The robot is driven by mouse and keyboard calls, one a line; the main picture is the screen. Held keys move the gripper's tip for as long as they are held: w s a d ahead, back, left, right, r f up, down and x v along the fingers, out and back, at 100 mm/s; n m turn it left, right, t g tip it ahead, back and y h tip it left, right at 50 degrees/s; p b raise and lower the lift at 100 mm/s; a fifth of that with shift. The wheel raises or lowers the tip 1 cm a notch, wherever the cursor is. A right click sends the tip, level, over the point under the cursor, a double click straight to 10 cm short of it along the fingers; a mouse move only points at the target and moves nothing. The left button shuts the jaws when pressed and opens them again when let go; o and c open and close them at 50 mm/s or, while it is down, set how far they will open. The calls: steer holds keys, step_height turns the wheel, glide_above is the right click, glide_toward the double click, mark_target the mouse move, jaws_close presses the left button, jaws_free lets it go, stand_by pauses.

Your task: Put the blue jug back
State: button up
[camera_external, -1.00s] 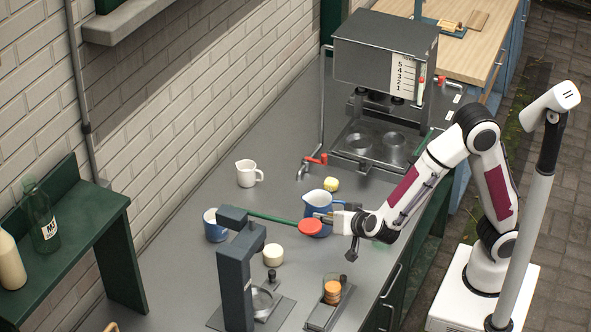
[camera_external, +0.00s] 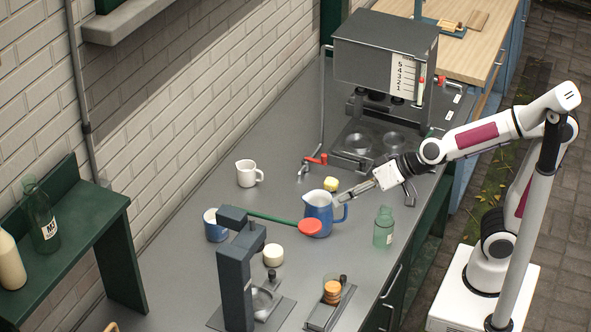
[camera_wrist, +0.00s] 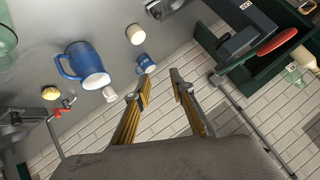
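The blue jug (camera_external: 318,214), white inside with its handle to the right, stands upright on the grey counter (camera_external: 190,275). A red disc in front hides a little of its lower left. In the wrist view the jug (camera_wrist: 88,66) is left of my fingers, with nothing between them. My gripper (camera_external: 347,193) is at the jug's right, near its handle in the picture; the outside view does not show the exact gap. In the wrist view my gripper (camera_wrist: 162,88) is open and empty, its fingertips apart.
A red disc (camera_external: 310,226) on a green lever reaches from the dark press (camera_external: 236,268). A blue mug (camera_external: 213,228), a white jug (camera_external: 247,174), a yellow piece (camera_external: 331,184) and a green glass bottle (camera_external: 383,230) stand around. A grey machine (camera_external: 372,52) is behind.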

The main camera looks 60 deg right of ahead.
steer(key=s+d+f+n+g+h, duration=0.1)
steer(key=s+d+f+g+h, duration=0.1)
steer(key=s+d, duration=0.5)
steer(key=s+d+f+n+g+h, duration=0.1)
steer(key=s+d+g+h, duration=0.1)
steer(key=s+d, duration=0.5)
steer(key=s, duration=0.5)
steer(key=shift+f, duration=0.4)
